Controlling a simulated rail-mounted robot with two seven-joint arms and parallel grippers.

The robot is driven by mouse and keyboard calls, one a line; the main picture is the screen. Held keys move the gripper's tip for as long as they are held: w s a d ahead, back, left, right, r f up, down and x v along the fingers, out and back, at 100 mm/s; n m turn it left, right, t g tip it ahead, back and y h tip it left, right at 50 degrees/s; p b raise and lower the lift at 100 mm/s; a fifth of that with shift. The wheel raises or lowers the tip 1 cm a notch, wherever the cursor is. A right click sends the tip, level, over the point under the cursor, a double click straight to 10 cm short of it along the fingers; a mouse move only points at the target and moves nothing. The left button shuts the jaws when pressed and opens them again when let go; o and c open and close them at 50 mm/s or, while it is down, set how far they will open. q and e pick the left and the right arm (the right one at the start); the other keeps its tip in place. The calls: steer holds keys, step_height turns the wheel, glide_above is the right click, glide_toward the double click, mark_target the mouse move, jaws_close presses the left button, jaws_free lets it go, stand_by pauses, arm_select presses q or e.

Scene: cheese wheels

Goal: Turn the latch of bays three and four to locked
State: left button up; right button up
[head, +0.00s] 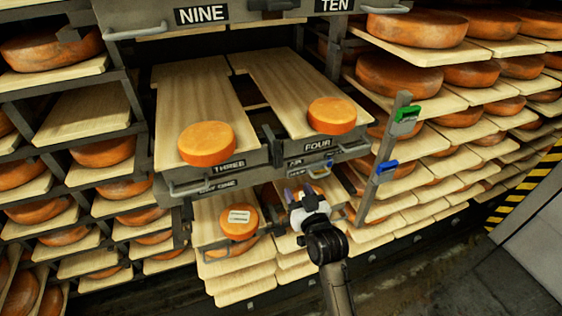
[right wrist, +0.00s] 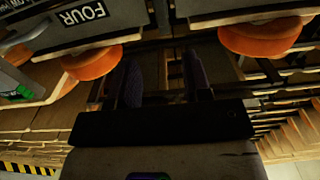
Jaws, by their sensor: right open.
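Bay three (head: 226,166) and bay four (head: 318,144) are pulled-out boards with labelled grey fronts. An orange cheese wheel (head: 207,144) rests on bay three and another (head: 332,116) on bay four. A dark upright piece (head: 272,146) stands between the two fronts; I cannot tell whether it is the latch or how it is turned. Small labels (head: 295,162) sit beside it, too small to read. My right gripper (head: 299,192) is open and empty, just below and in front of these fronts. Its parted fingers (right wrist: 161,84) show in the right wrist view. My left gripper is out of view.
A lower board with a labelled cheese wheel (head: 239,221) juts out left of my right gripper. A post at the right carries a green tag (head: 406,115) and a blue tag (head: 387,167). Shelves of wheels flank both sides. Open floor (head: 430,270) lies at lower right.

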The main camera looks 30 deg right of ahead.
mark_target(281, 161)
steer(key=w, duration=0.4)
steer(key=w+d, duration=0.1)
steer(key=w, duration=0.8)
steer(key=shift+w+d+r, duration=0.1)
steer(key=shift+w+d, duration=0.15)
steer(key=shift+d, duration=0.1)
steer(key=shift+c, duration=0.3)
jaws_close()
